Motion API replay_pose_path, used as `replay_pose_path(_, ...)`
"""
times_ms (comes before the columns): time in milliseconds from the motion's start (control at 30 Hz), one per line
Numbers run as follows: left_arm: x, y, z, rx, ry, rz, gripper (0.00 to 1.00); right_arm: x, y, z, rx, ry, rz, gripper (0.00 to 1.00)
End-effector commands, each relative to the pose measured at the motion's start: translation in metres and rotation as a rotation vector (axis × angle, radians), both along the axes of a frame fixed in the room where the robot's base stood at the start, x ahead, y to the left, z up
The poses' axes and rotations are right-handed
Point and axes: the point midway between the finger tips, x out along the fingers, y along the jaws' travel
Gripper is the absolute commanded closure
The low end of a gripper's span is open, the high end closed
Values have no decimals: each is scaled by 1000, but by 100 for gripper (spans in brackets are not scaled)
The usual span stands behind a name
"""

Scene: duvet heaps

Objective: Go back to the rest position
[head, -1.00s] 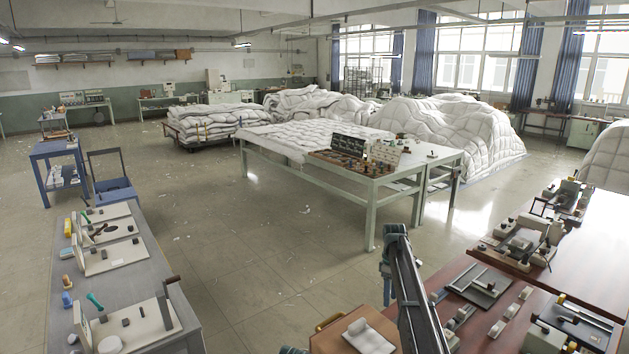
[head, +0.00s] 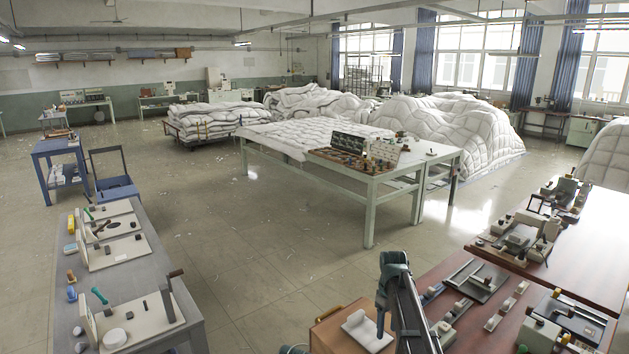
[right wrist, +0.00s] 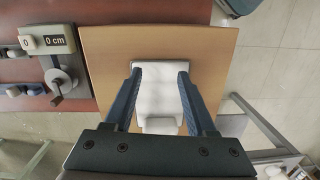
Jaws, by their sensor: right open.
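My right gripper (head: 380,330) hangs at the end of my right arm, over the brown wooden case at the near edge of the head view. In the right wrist view, its two blue fingers (right wrist: 158,78) are spread apart. A white block-like object (right wrist: 158,98) lies on the wooden surface and shows between them, with no finger clearly closed on it. The same white object (head: 364,326) lies on the case in the head view.
A red-brown bench (head: 480,315) with several instruments is at the right. A grey bench (head: 155,265) stands at the left. A pale table (head: 350,182) with a quilt is at the middle, with white duvet heaps (head: 450,130) behind. Open floor (head: 260,260) lies between the benches.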

Motion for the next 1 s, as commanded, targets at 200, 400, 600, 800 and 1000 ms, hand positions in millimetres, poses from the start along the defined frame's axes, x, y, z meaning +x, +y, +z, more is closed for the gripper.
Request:
replay_pose_path(200, 0, 0, 0, 0, 0, 0, 100, -120, 24, 0, -7, -62, -230, 44)
replay_pose_path(400, 0, 0, 0, 0, 0, 0, 100, -202, 39, 0, 1, -112, -434, 44)
replay_pose_path(600, 0, 0, -10, 0, 0, 0, 100, -259, 53, -9, 11, -145, -571, 44)
replay_pose_path(800, 0, 0, -51, 0, 0, 0, 100, -269, 96, -51, -31, -109, -441, 44)
replay_pose_path(1000, 0, 0, -86, 0, 0, 0, 100, -291, 134, -85, -74, -81, -320, 44)
